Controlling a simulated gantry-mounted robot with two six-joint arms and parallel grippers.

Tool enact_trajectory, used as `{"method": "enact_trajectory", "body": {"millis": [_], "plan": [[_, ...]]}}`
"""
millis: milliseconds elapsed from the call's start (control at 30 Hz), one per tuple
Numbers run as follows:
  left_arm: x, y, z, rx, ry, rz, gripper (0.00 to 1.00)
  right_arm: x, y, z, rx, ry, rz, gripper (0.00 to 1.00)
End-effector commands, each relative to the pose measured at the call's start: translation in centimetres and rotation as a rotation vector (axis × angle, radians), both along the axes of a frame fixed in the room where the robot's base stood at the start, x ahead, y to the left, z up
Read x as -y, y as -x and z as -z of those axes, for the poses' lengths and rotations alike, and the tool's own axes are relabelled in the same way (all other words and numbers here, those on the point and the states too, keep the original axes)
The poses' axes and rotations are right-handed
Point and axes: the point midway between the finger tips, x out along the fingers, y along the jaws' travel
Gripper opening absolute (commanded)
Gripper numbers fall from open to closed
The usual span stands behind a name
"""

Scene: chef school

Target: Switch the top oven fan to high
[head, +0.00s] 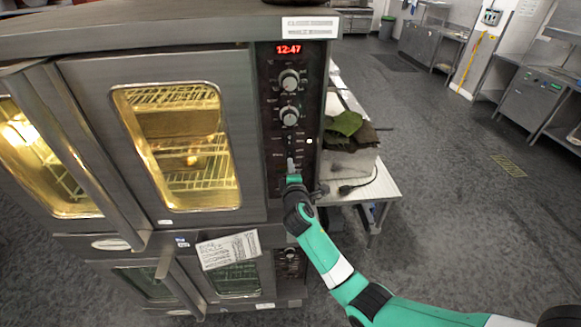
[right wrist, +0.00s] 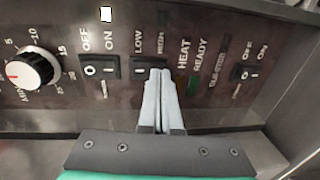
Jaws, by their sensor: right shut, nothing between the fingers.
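The top oven (head: 150,60) has a dark control panel on its right side with a red clock and two knobs. In the right wrist view the fan rocker switch (right wrist: 140,67), marked LOW and HIGH, is a small black switch. My right gripper (right wrist: 159,74) is shut and empty, with its fingertips over the HIGH side of that switch. They hide part of the rocker, so its position and whether they touch it cannot be told. In the head view the right gripper (head: 291,163) points at the lower part of the panel. My left gripper is not in view.
An OFF/ON switch (right wrist: 99,68) lies left of the fan switch, and another OFF/ON switch (right wrist: 245,73) to its right. A timer knob (right wrist: 33,69) is farther left. A side table (head: 385,187) with green cloths (head: 344,123) stands right of the oven. The floor beyond is clear.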

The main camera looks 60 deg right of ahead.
Motion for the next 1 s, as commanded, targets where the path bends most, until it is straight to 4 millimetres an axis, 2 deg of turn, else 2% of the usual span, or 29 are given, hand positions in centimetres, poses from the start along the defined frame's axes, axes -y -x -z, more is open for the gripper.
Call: {"method": "enact_trajectory", "body": {"millis": [333, 433, 500, 567, 767, 1000], "plan": [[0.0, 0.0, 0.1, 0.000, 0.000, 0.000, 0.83, 0.2, -0.1, 0.1, 0.001, 0.001, 0.000, 0.00], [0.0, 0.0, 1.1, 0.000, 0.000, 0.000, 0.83, 0.3, -0.2, 0.5, 0.008, 0.012, 0.000, 0.00], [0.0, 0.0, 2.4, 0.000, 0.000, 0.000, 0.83, 0.5, -0.3, 0.9, 0.019, 0.029, 0.000, 0.00], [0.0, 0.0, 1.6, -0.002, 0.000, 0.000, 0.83, 0.4, -0.3, 0.1, 0.020, 0.030, 0.000, 0.00], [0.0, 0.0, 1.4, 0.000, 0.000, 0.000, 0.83, 0.3, -0.3, 0.1, 0.019, 0.028, -0.001, 0.00], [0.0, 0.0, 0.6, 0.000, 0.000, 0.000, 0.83, -1.9, 0.5, 0.4, 0.017, 0.027, -0.009, 0.00]]}}
